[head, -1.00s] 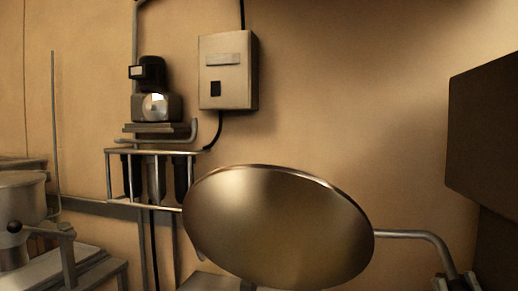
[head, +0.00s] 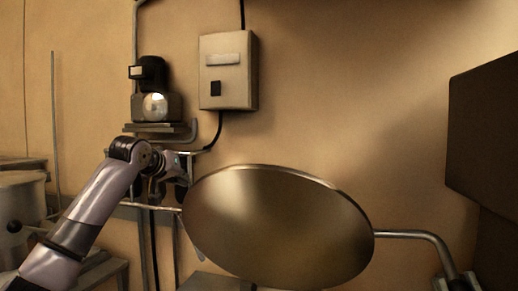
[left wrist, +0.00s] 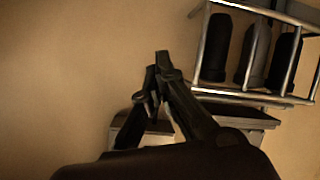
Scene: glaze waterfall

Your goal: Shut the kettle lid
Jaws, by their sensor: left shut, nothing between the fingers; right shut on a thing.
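The kettle lid (head: 275,225) is a large round metal disc, raised and tilted in the middle of the head view. A bent metal bar (head: 405,234) meets its right edge. The kettle body is not clearly in view. My left gripper (head: 182,168) is at the upper left edge of the lid; I cannot tell whether it touches it or is partly behind it. In the left wrist view the fingers (left wrist: 161,75) are together with nothing between them, and the lid does not show. My right gripper is not in view.
A wall rack (left wrist: 245,92) holds several dark cylinders, near my left gripper. A motor unit (head: 154,100) and a grey box (head: 228,72) are on the wall above. A metal pot (head: 20,195) stands at the left. A dark panel (head: 483,135) is at the right.

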